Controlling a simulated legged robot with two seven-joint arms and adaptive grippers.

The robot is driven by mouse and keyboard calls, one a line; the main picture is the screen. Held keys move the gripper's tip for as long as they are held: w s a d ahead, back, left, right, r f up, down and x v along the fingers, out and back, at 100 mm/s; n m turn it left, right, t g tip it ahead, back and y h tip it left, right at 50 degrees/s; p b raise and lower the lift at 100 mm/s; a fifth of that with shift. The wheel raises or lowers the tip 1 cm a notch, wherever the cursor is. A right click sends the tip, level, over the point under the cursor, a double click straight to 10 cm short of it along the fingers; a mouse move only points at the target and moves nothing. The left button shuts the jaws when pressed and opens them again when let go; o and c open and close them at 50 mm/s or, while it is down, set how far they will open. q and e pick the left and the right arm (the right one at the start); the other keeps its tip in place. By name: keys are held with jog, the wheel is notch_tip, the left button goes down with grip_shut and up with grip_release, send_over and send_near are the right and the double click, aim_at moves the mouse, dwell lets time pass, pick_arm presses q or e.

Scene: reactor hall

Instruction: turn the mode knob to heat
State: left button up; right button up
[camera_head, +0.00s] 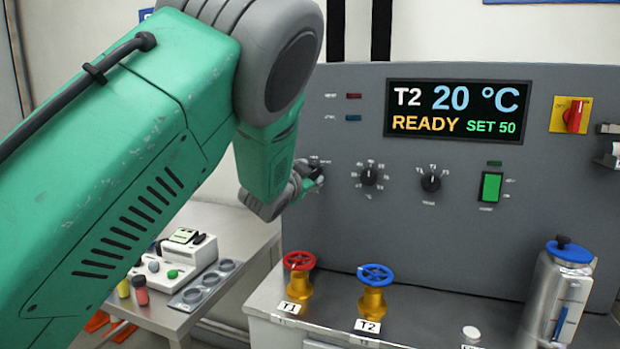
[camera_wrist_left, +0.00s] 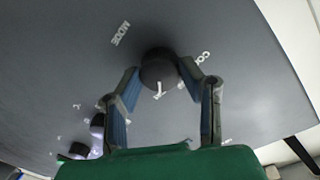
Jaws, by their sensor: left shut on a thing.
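The mode knob (camera_wrist_left: 158,68) is a dark round knob on the grey panel, in the upper middle of the left wrist view. A white mark shows at its lower edge there. The word MODE is printed to its upper left, and a partly covered label to its right. My left gripper (camera_wrist_left: 160,78) has one finger on each side of the knob and is shut on it. In the head view my left gripper (camera_head: 308,178) is at the panel's left side, and the knob is mostly hidden behind it. My right gripper is in neither view.
Two more black knobs (camera_head: 370,175) (camera_head: 431,181) and a green switch (camera_head: 491,187) are to the right. The display (camera_head: 455,110) reads T2, 20 °C, READY, SET 50. Red (camera_head: 299,261) and blue (camera_head: 375,275) valve wheels and a metal flask (camera_head: 558,294) stand below.

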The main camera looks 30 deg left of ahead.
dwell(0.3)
pick_arm(q)
jog(key=o, duration=1.1)
jog(key=shift+f, duration=0.1)
jog(key=shift+o, duration=0.2)
jog(key=shift+w, duration=0.1)
jog(key=v, duration=1.2)
jog(key=shift+f, duration=0.1)
